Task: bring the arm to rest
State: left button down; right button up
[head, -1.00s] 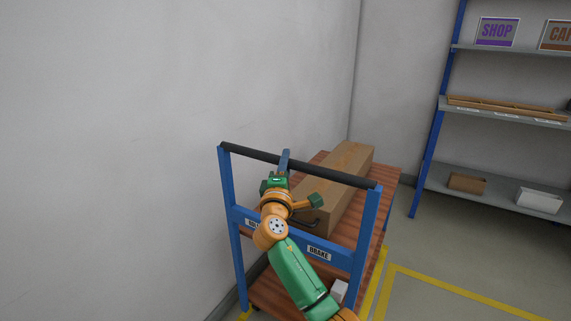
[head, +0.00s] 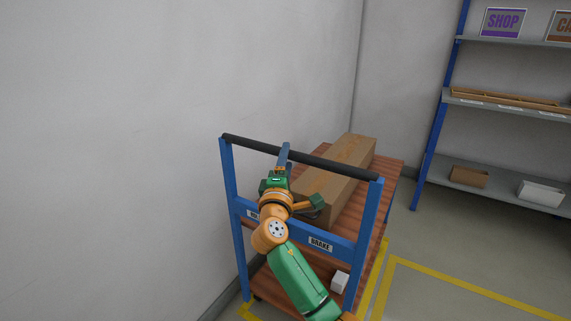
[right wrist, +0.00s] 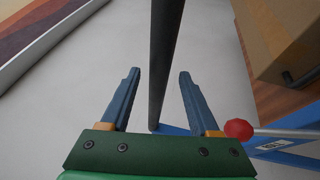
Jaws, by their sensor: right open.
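My right gripper (head: 285,150) is at the black handle bar (head: 335,172) of the blue cart (head: 371,230), with its fingers overlapping the bar in the head view. In the right wrist view the gripper (right wrist: 160,74) has its two blue fingers spread apart. The bar (right wrist: 165,55) runs through the gap between them in that view, with space on both sides; its depth relative to the fingertips is unclear. My orange and green right arm reaches up from the bottom in front of the cart. My left arm and gripper are not in view.
A long brown carton (head: 345,165) lies on the cart's wooden top deck, and a small white box (head: 340,281) is on the lower deck. A red knob (right wrist: 238,128) sits beside the right finger. A wall (head: 120,150) stands left; shelving (head: 480,180) stands at right beyond open floor.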

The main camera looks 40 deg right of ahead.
jog(key=v, duration=0.4)
jog(key=shift+s+a, duration=0.2)
jog(key=shift+s, duration=0.05)
